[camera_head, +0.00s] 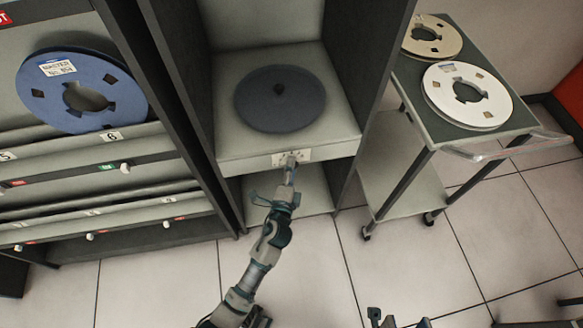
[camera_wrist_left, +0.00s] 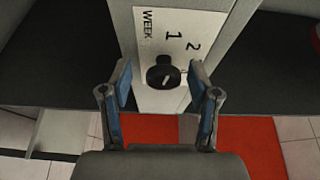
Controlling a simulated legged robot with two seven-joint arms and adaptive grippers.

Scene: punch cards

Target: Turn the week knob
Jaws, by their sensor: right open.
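The week knob (camera_wrist_left: 163,72) is a small round black knob with a pale pointer mark, on a white plate (camera_wrist_left: 150,98) marked WEEK, 1 and 2. In the head view the plate (camera_head: 306,153) is on the front edge of the cabinet shelf, and the gripper partly hides it. My left gripper (camera_wrist_left: 160,76) is open, its blue-padded fingers on either side of the knob with gaps visible. In the head view my left gripper (camera_head: 291,165) reaches up to the plate. My right gripper (camera_head: 399,320) is open and empty at the bottom edge, mostly cut off.
A dark disc (camera_head: 280,98) lies on the shelf above the plate, between cabinet walls. A rack with a blue reel (camera_head: 50,105) stands at left. A cart (camera_head: 440,130) with white and tan reels stands at right.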

